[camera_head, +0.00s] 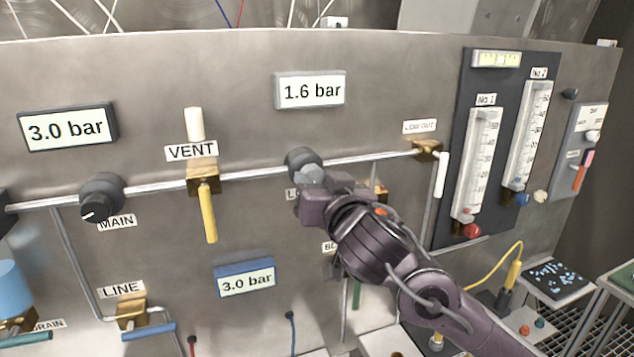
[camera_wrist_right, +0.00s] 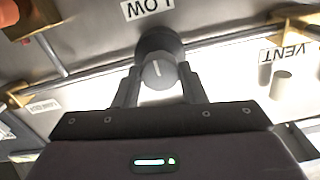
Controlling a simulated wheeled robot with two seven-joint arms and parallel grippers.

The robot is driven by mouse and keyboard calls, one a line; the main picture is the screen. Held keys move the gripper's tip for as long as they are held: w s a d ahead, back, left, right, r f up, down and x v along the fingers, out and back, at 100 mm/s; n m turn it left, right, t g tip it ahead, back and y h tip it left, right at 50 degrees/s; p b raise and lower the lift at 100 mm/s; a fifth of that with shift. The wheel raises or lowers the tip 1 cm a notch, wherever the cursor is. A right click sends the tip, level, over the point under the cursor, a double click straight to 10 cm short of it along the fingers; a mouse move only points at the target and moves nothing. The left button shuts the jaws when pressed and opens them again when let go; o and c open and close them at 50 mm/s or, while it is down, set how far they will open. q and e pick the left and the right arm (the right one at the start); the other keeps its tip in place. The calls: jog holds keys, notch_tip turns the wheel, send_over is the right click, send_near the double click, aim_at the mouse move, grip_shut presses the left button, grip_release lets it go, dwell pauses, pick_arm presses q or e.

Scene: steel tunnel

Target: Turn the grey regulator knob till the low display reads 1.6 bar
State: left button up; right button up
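The grey regulator knob (camera_head: 303,162) sits on the pipe in the middle of the panel, above a partly hidden label; in the right wrist view the knob (camera_wrist_right: 158,70) shows a white pointer line and stands by the LOW label (camera_wrist_right: 150,8). The low display (camera_head: 310,90) above it reads 1.6 bar. My right gripper (camera_head: 312,175) is at the knob and covers its lower part. In the wrist view its two fingers (camera_wrist_right: 158,82) lie along both sides of the knob and appear to touch it. My left gripper is not in view.
A black MAIN knob (camera_head: 101,197) and a 3.0 bar display (camera_head: 68,128) are at left. The yellow VENT lever (camera_head: 207,211) hangs left of my right gripper. A blue-framed display (camera_head: 246,279) below reads 3.0 bar. Flow tubes (camera_head: 478,165) stand at right.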

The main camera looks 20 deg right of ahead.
jog(key=c, duration=0.3)
jog(key=shift+m, duration=0.6)
jog(key=o, duration=1)
